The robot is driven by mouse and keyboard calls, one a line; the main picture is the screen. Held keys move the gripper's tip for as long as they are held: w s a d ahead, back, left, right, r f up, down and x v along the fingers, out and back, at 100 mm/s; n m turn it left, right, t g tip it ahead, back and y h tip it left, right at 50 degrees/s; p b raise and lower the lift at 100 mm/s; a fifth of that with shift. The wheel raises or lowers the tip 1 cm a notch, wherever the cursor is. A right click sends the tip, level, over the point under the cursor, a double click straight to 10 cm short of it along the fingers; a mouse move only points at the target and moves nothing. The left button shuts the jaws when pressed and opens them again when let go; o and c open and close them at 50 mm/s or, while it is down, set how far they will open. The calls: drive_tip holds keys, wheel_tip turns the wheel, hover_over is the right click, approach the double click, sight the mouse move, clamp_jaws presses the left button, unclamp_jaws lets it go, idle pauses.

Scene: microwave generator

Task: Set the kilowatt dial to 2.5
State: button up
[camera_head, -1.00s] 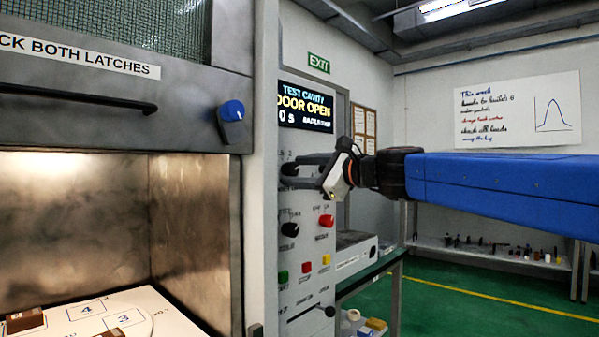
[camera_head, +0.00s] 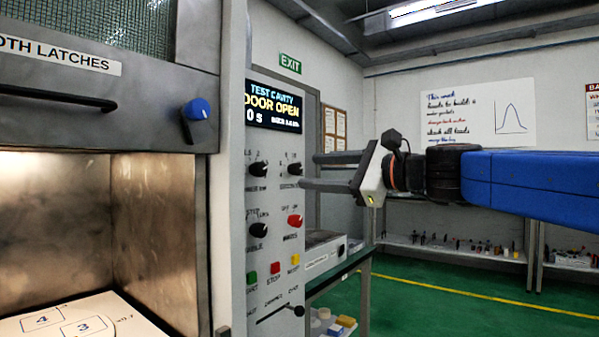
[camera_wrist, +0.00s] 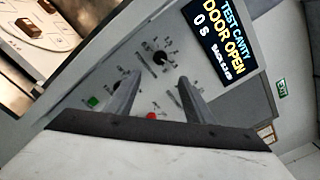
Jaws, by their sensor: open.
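The control panel (camera_head: 275,205) carries black dials at its upper left (camera_head: 258,170), upper right (camera_head: 295,169) and lower left (camera_head: 259,229), and a red knob (camera_head: 295,221) at lower right. The label under the upper-left dial seems to end in kW but is too small to read surely; no setting can be read. My gripper (camera_head: 308,172) is open and empty, its fingers level with the upper dials, tips near the panel's right edge. In the wrist view, the upper-left dial (camera_wrist: 160,58) shows just beyond the gap between the fingers. The upper-right dial is hidden there.
The display (camera_head: 273,106) above the dials reads DOOR OPEN, 0 s. Green, red and yellow buttons and a slider (camera_head: 280,311) sit below. The open cavity (camera_head: 155,235) and blue latch knob (camera_head: 197,109) are at left. A bench (camera_head: 335,262) stands behind the panel.

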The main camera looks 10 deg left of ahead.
drive_tip(key=shift+v, duration=1.3)
drive_tip(key=s+d+f+n+h, duration=0.4)
drive_tip(key=s+d+f, duration=0.3)
drive_tip(key=d+f, duration=0.6)
drive_tip(key=s+d+f+n+g+h, duration=0.1)
drive_tip(key=s+d+f+n+h, duration=0.4)
drive_tip(key=d+f, duration=0.7)
drive_tip(key=s+d+f+n+g+h, duration=0.1)
drive_tip(key=s+d+f+n+h, duration=0.3)
drive_tip(key=f, duration=1.9)
drive_tip(key=s+d+h, duration=0.3)
drive_tip(key=s+d, duration=0.4)
drive_tip(key=d, duration=0.2)
drive_tip(key=shift+d+f+n+h, duration=0.3)
drive_tip(key=shift+d+f, duration=0.05)
